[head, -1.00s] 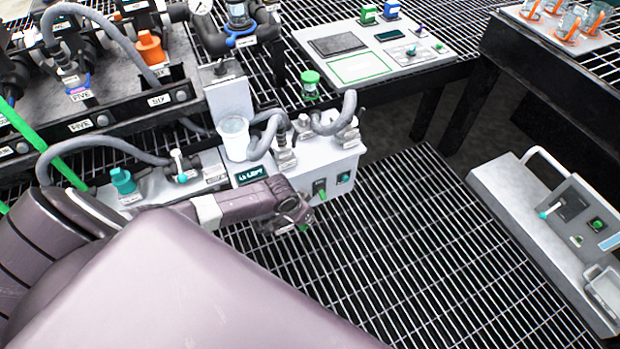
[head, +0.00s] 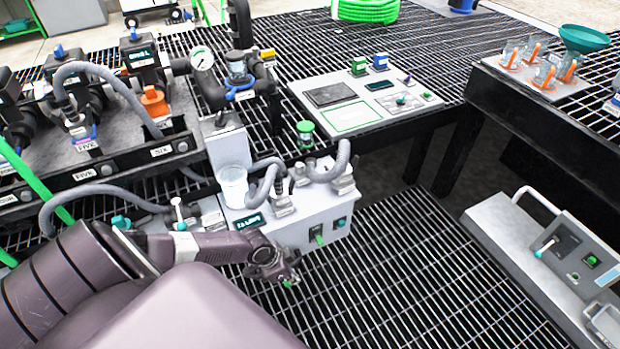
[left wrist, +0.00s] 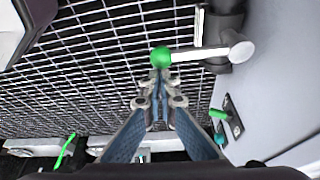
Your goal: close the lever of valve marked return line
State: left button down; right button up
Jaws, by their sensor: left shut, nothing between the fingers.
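My left gripper (head: 283,272) is low in front of the pump box's front face in the head view. In the left wrist view its fingers (left wrist: 160,88) are shut and empty. Just beyond the fingertips is the green ball end (left wrist: 161,57) of a white lever (left wrist: 200,53). The lever runs sideways to a dark valve body (left wrist: 222,35) by a pale wall. The fingertips are close to the ball; I cannot tell if they touch. No return line marking is readable. In the head view the gripper and arm mostly hide this lever. My right gripper is not in view.
The white pump box (head: 300,215) carries grey hoses, a cup (head: 233,186) and a green front switch (head: 316,235). The manifold (head: 90,165) stands at left. A control panel (head: 365,100) lies behind. A grey unit (head: 540,250) stands right. Open grating lies between.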

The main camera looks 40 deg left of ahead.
pick_arm(q)
jog(key=shift+s+r, duration=0.1)
dwell(0.5)
jog(key=v, duration=1.1)
jog(key=shift+s+a+r, duration=0.15)
jog(key=shift+r, duration=0.2)
